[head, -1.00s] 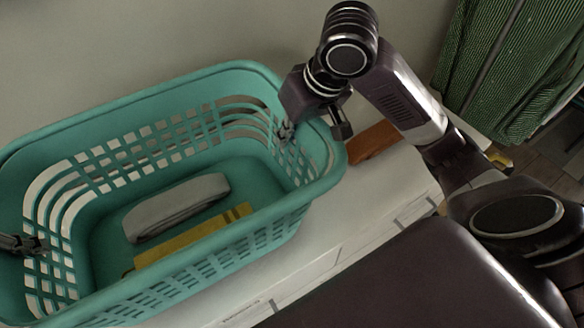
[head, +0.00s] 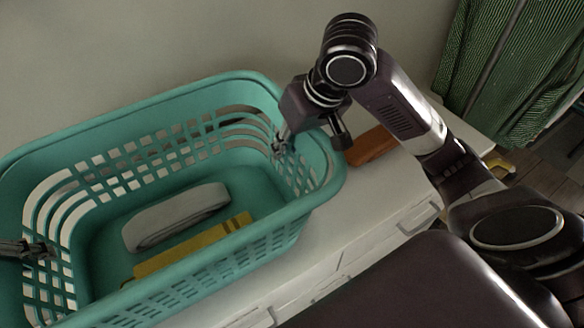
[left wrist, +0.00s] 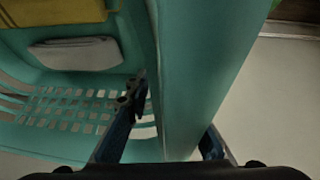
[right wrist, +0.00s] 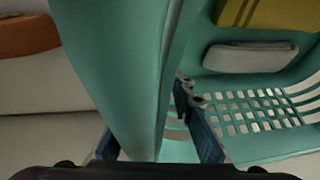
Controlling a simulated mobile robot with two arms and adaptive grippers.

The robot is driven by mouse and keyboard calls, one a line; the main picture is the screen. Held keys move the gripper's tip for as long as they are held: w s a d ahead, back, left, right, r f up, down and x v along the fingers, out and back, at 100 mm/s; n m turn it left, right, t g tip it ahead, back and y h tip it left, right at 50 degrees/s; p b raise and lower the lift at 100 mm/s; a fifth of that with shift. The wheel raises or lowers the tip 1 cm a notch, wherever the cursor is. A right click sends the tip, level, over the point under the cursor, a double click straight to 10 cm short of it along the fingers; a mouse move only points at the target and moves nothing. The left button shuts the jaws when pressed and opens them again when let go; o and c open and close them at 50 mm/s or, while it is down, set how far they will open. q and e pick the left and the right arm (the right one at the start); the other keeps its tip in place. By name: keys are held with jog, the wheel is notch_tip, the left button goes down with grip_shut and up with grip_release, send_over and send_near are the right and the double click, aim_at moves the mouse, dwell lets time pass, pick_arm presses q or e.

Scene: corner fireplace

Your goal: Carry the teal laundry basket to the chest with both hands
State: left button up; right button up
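The teal laundry basket (head: 190,265) is over the white chest (head: 385,205); whether it touches the top is hidden. A grey folded cloth (head: 175,217) and a yellow folded cloth (head: 195,248) lie inside it. My right gripper (head: 311,132) straddles the right end wall, one finger inside and one outside. The right wrist view shows its fingers closed in on the wall (right wrist: 125,70). My left gripper (head: 38,249) has a finger inside the left end. The left wrist view shows its fingers on both sides of the wall (left wrist: 195,60), the outer tip hidden.
A brown-orange object (head: 372,147) lies on the chest top, close to the basket's right end. A grey wall (head: 170,40) stands behind. A green striped curtain (head: 515,70) hangs at the upper right.

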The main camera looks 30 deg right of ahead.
pick_arm(q)
jog(key=v, duration=1.2)
pick_arm(e)
jog(key=v, duration=1.2)
dwell(0.4)
